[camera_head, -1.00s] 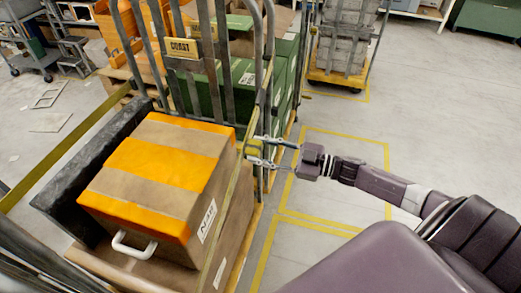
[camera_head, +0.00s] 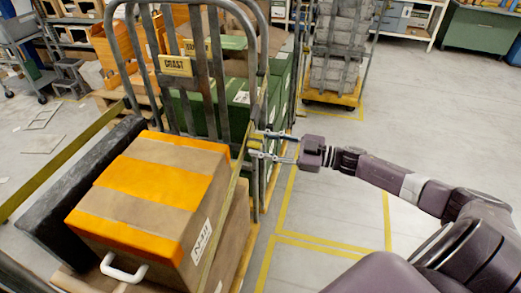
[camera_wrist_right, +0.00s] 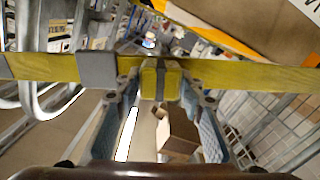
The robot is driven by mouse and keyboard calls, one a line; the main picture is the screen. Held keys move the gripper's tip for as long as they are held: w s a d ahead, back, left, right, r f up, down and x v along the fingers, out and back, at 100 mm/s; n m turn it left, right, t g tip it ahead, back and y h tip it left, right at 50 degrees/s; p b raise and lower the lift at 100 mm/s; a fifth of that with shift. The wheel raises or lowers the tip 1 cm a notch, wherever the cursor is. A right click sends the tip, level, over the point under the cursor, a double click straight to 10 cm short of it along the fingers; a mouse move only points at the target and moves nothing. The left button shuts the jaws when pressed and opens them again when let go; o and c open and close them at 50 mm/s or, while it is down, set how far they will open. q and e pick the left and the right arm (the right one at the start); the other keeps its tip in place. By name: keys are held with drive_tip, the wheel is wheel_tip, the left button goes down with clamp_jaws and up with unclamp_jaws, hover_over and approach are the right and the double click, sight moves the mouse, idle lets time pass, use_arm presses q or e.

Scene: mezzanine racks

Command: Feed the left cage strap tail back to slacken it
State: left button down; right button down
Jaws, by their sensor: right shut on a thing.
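A yellow strap (camera_wrist_right: 250,76) runs across the wrist view. In the head view the strap (camera_head: 228,190) passes the right side of the carton on the near roll cage (camera_head: 205,75). My right gripper (camera_head: 256,144) is at the cage's right front post. In the wrist view, my right gripper (camera_wrist_right: 158,100) has its two fingers on either side of a yellow folded strap tail (camera_wrist_right: 150,84) with a grey band, and is shut on it. A grey buckle (camera_wrist_right: 97,68) sits on the strap to the left. My left gripper is not in view.
A brown carton with orange bands (camera_head: 150,190) fills the near cage, beside a dark slab (camera_head: 75,190). Another yellow strap (camera_head: 65,165) runs off left. Green boxes (camera_head: 215,105) stand behind the bars. Another loaded cage (camera_head: 335,60) stands beyond. The floor at right is clear.

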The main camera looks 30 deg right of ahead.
drive_tip(key=c, duration=1.5)
unclamp_jaws()
drive_tip(key=shift+w+d+r, duration=0.25)
drive_tip(key=shift+d+r, duration=0.05)
drive_tip(key=shift+r, duration=0.05)
drive_tip(key=shift+o, duration=1.2)
drive_tip(key=shift+f, duration=0.2)
drive_tip(key=shift+s, duration=0.2)
drive_tip(key=shift+s+d+f, duration=0.1)
drive_tip(key=shift+s+d, duration=0.05)
drive_tip(key=shift+s, duration=0.05)
drive_tip(key=v, duration=1.1)
drive_tip(key=shift+d, duration=0.2)
